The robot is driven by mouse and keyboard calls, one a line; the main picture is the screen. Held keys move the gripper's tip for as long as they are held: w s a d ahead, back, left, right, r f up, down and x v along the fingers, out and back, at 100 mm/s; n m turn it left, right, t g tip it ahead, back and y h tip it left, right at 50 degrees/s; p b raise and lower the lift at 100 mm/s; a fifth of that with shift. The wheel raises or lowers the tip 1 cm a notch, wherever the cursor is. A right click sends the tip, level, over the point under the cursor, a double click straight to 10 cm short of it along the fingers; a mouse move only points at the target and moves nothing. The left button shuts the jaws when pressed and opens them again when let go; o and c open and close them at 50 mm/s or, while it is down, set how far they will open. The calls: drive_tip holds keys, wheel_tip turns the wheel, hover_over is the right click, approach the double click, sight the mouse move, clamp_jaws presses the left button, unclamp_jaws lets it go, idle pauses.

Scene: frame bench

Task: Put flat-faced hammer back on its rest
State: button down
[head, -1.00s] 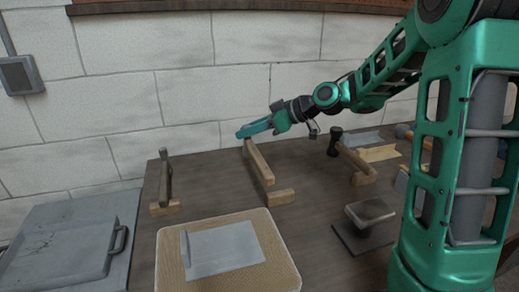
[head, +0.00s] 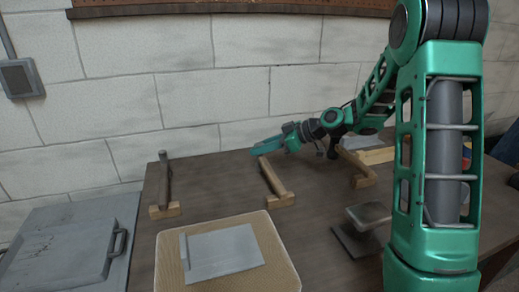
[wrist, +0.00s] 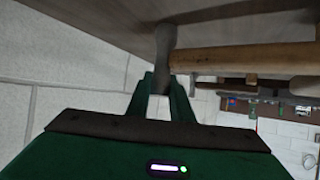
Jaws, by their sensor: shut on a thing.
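The hammer in my gripper has a grey metal head (wrist: 165,45) and a pale wooden handle (head: 273,178). My gripper (head: 262,149) is shut on its head, low over the back of the bench. In the wrist view the fingertips (wrist: 161,84) close on the head, and the handle runs off to the right. In the head view the gripper hides the head. The handle slopes toward the front, its near end at the wooden rest block (head: 281,201). I cannot tell whether it bears on the block.
A dark-handled tool (head: 164,178) stands on a block at left. Another wooden-handled hammer (head: 356,164) lies right, partly behind my arm. In front are a board with a grey plate (head: 224,252) and a small stand (head: 368,214). A grey lidded box (head: 60,245) is front left.

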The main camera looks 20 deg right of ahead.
drive_tip(key=c, duration=1.6)
unclamp_jaws()
drive_tip(key=shift+f, duration=0.1)
drive_tip(key=shift+o, duration=0.2)
drive_tip(key=shift+r, duration=0.2)
drive_tip(key=v, duration=1.2)
drive_tip(key=shift+f, duration=0.15)
